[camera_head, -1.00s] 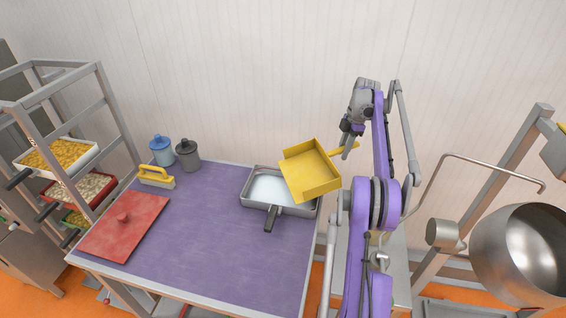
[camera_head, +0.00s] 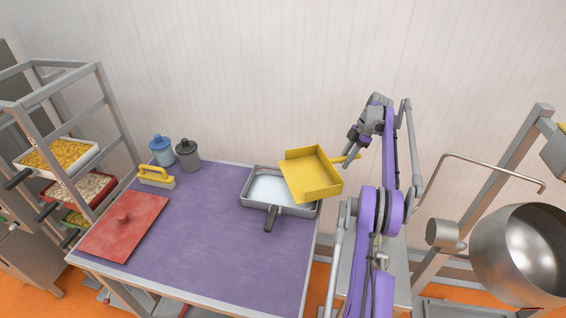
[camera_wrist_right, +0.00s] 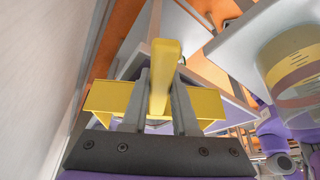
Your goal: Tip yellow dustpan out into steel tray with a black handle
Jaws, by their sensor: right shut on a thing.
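The yellow dustpan (camera_head: 311,176) hangs over the right part of the steel tray, hiding that side of it. The tray (camera_head: 247,201) sits at the right back of the purple table, its black handle (camera_head: 270,219) pointing to the front. Its visible inside is pale. I see no loose contents in the pan. My right gripper (camera_head: 350,152) is shut on the dustpan's handle, to the right of the pan. In the right wrist view the handle (camera_wrist_right: 163,75) lies between the fingers, and the pan (camera_wrist_right: 105,97) shows behind them. My left gripper is out of view.
A yellow-handled brush (camera_head: 157,178), a blue jar (camera_head: 161,151), a grey jar (camera_head: 187,155) and a red lid-like board (camera_head: 124,228) are on the table's left side. A rack of food trays (camera_head: 55,155) stands left; a steel pot (camera_head: 520,255) is right. The table's middle is clear.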

